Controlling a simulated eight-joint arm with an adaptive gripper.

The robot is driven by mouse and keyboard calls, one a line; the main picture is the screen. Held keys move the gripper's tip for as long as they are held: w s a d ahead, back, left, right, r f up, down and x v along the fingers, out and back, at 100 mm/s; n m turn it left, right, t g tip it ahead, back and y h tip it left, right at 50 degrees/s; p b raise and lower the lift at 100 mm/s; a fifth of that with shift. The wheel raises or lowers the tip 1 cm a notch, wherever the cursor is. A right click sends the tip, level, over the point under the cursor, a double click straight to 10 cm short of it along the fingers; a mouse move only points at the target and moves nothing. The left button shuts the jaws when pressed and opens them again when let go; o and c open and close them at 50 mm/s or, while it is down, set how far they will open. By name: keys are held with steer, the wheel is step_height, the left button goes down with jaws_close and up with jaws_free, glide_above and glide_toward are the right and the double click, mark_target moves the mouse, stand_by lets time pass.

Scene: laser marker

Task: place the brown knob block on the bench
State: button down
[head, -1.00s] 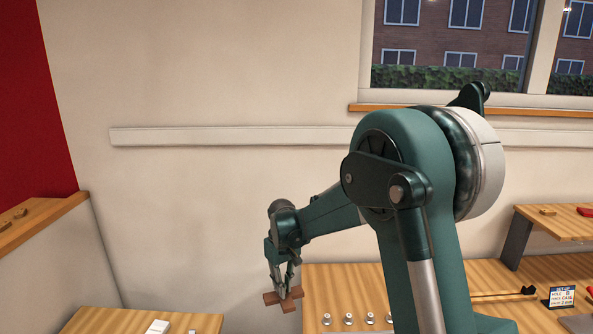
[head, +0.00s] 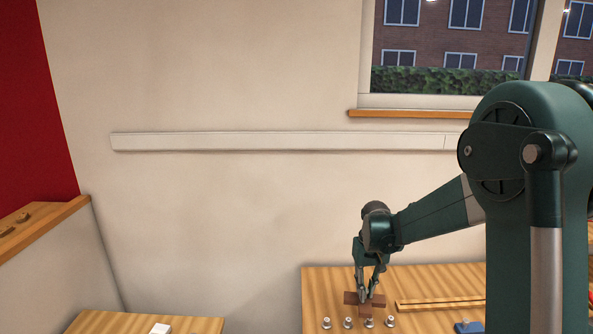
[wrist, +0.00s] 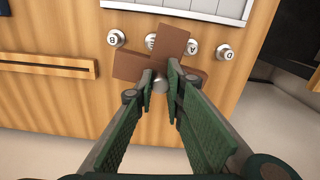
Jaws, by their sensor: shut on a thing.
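The brown knob block (head: 351,298) is a cross-shaped piece with a silver knob. In the wrist view the block (wrist: 170,42) lies just beyond my fingertips, and its knob shows between them. My gripper (head: 366,292) points down and is shut on the knob; it also shows in the wrist view (wrist: 160,78). The block is over the wooden bench (head: 325,283), whose surface also fills much of the wrist view (wrist: 40,28). I cannot tell whether the block touches the bench. The block partly hides a row of silver posts.
A wooden rail (head: 440,303) and a blue object (head: 468,326) are to the right. A white panel (wrist: 190,7) lies past the posts. Bare bench lies left of the block.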

mark_target(384, 302)
steer(key=shift+m, duration=0.6)
steer(key=d, duration=0.1)
steer(key=s+d, duration=0.1)
steer(key=d, duration=0.1)
steer(key=s+d, duration=0.1)
steer(key=d, duration=0.1)
steer(key=shift+d+r, duration=0.2)
steer(key=shift+r, duration=0.05)
steer(key=shift+s+d+r+m, duration=0.1)
steer(key=shift+s+d+m, duration=0.3)
steer(key=shift+m, duration=0.1)
steer(key=s+d+m+p, duration=0.1)
steer(key=s+d+m, duration=0.5)
steer(key=s+m, duration=0.4)
steer(key=s+d+r+m+p, duration=0.1)
steer(key=s+d+m+p, duration=0.1)
steer(key=s+d+m, duration=0.4)
steer(key=s+d+r+m+p, duration=0.1)
steer(key=s+d+m, duration=0.5)
steer(key=s+m, duration=0.9)
steer(key=shift+m+p, duration=0.45)
steer(key=shift+m, duration=0.05)
